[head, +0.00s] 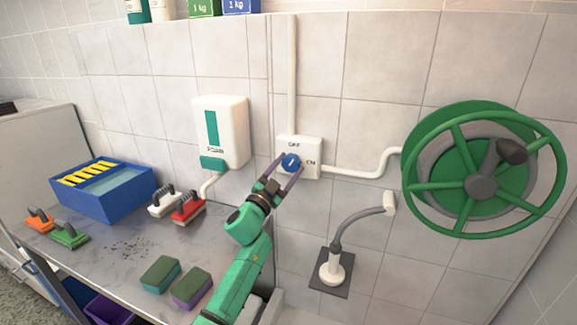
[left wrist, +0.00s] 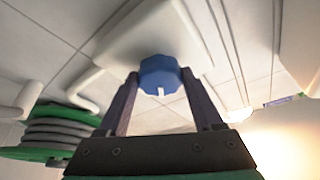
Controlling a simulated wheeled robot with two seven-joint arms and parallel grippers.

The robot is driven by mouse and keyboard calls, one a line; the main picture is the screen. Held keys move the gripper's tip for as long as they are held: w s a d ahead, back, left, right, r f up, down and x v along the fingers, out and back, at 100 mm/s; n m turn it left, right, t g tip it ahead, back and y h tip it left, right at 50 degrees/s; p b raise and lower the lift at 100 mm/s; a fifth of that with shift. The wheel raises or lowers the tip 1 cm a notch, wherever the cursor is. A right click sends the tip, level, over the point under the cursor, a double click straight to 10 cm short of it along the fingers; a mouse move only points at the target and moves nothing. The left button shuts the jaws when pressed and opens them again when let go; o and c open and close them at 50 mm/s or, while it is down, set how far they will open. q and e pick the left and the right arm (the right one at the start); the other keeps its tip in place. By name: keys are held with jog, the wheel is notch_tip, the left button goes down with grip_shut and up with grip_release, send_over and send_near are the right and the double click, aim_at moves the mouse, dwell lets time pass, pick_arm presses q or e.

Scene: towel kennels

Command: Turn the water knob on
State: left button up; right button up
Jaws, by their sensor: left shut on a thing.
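The blue water knob (head: 291,162) sits on a white wall box (head: 312,170) marked OFF at the top and ON at the right. A small white mark shows on the knob; in the head view it looks roughly upright, not turned toward ON. My left gripper (head: 281,168) reaches up to the box and is shut on the knob, one finger on each side. In the left wrist view the knob (left wrist: 158,72) sits between the two fingertips, its white mark facing the gripper. My right gripper is not in view.
A green hose reel (head: 483,185) hangs on the wall at right, joined to the box by a white pipe. A foam dispenser (head: 222,130) is left of the box. A spray nozzle (head: 333,268) is below right. A blue basin (head: 105,195), brushes and sponges are on the counter.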

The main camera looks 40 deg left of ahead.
pick_arm(q)
jog(key=m+h, duration=0.1)
jog(key=m, duration=0.1)
jog(key=m+p, duration=0.1)
jog(key=m, duration=0.2)
jog(key=shift+a+r+g+h, duration=0.1)
jog(key=shift+g+h, duration=0.3)
jog(key=m+g+h+p, duration=0.1)
jog(key=m, duration=0.2)
jog(key=shift+r+p, duration=0.1)
jog(key=shift+p, duration=0.3)
jog(key=m+g+p, duration=0.1)
jog(key=m, duration=0.2)
jog(key=shift+s+m+h+p, duration=0.1)
jog(key=shift+m+h+p, duration=0.2)
jog(key=shift+h+p, duration=0.1)
jog(key=shift+m+g+p, duration=0.4)
jog(key=shift+m+p, duration=0.15)
jog(key=shift+m, duration=0.25)
jog(key=o, duration=1.4)
jog(key=shift+c, duration=0.2)
